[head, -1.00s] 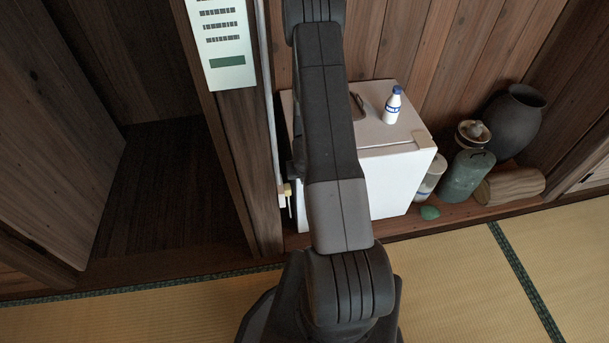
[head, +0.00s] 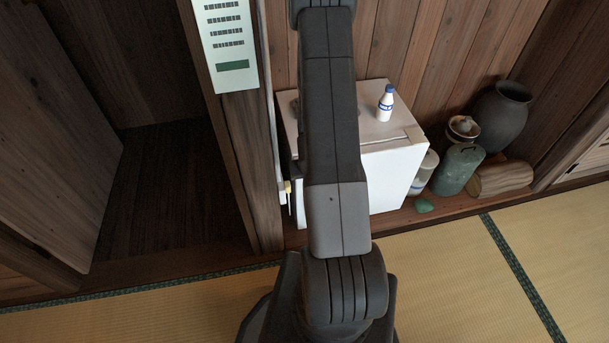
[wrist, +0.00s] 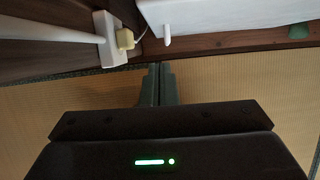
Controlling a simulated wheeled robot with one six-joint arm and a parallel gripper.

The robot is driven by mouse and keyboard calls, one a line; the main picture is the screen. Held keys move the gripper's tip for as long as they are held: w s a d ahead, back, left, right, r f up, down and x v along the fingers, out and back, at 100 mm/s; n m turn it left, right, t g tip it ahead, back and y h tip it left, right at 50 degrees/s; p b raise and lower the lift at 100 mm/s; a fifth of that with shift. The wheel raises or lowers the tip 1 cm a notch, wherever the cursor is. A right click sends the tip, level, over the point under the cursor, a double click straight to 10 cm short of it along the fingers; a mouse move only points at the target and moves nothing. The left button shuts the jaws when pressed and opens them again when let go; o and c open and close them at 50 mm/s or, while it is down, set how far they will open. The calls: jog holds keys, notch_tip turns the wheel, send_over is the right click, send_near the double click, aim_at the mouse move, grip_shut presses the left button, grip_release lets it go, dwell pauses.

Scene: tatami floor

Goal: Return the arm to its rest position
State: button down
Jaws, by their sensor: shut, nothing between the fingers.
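My arm stands upright in the middle of the head view, in front of the white box and wooden wall. My gripper is outside the head view. In the wrist view my gripper (wrist: 158,84) shows with its two dark fingers together and nothing between them. Its fingertips point toward the tatami edge by the wooden ledge, apart from the white box (wrist: 225,17).
A white box (head: 395,175) bears a bottle (head: 386,104). To its right are a green canister (head: 458,170), a dark jar (head: 500,118) and a log (head: 503,179). A plug (wrist: 125,38) sits in a white strip. Tatami (head: 440,275) is clear in front.

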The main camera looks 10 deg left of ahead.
jog(key=shift+p+v, duration=0.3)
jog(key=shift+v, duration=0.9)
